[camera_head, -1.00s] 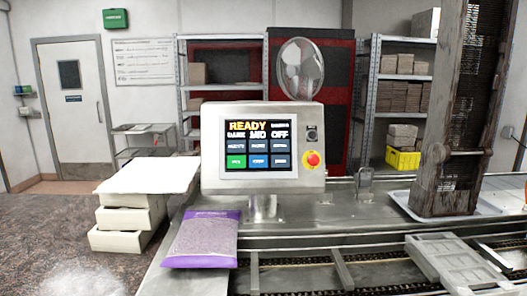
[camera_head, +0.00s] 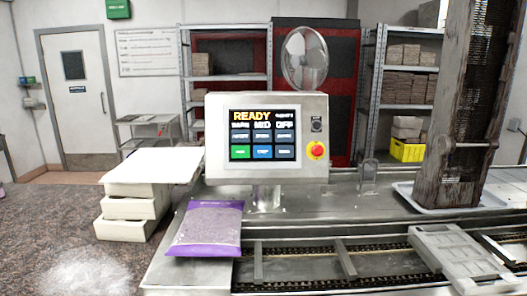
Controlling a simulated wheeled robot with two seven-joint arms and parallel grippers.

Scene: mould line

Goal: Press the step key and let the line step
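The control panel (camera_head: 266,136) stands on a short post at the back of the metal line. Its screen (camera_head: 263,134) reads READY, with rows of keys below. A green key (camera_head: 240,152) is at the lower left, with two blue keys to its right. The other key labels are too small to read surely, so I cannot tell which is the step key. A red round button (camera_head: 316,150) on yellow sits right of the screen. The line's chain conveyor (camera_head: 300,262) runs along the front, with a grey mould (camera_head: 452,258) on it at the right. Neither gripper is in view.
A purple bag (camera_head: 206,229) lies on the metal top before the panel. Stacked white boxes (camera_head: 128,210) stand at the left. A tall dark rack (camera_head: 466,110) stands in a tray at the right. A fan (camera_head: 304,58) is behind the panel.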

